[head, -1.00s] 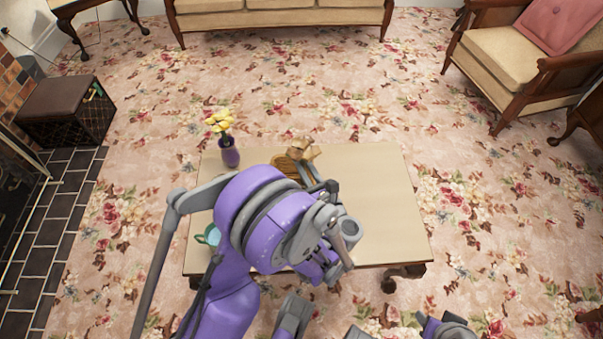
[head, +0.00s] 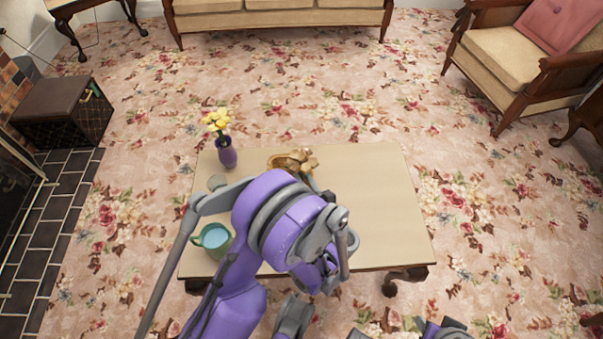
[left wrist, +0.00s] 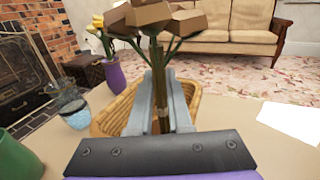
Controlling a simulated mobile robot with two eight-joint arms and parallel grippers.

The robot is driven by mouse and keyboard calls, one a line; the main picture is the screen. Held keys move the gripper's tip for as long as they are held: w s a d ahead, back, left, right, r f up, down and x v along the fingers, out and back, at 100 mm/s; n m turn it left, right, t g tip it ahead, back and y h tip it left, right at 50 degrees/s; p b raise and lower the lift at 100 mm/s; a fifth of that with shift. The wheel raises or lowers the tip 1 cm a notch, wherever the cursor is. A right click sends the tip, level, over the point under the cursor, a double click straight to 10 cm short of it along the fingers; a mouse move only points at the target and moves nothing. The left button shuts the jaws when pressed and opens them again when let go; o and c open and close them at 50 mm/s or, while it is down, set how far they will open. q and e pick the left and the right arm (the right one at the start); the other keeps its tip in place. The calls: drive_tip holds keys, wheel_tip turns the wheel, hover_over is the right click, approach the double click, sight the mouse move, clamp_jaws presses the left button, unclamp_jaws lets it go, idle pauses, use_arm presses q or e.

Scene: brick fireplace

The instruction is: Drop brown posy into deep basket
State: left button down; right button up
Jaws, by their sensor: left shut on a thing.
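The brown posy (left wrist: 160,20), with blocky brown heads on thin stems, is upright in my left gripper (left wrist: 160,85), whose fingers are shut on its stem. Its heads also show in the head view (head: 309,160). The woven deep basket (left wrist: 112,118) shows behind and on both sides of the fingers. In the head view the basket (head: 279,161) is on the table, mostly hidden by my left arm and the posy. The stem's lower end is hidden, so I cannot tell how far it is over the basket.
A purple vase with yellow flowers (head: 227,157) stands at the table's back left. A green mug (head: 213,240) is at the front left, with a glass jar (left wrist: 72,108) behind it. The right side of the table (head: 385,195) is clear.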

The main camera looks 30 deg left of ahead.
use_arm(q)
drive_tip(key=c, duration=0.8)
unclamp_jaws()
drive_tip(key=shift+c, duration=0.2)
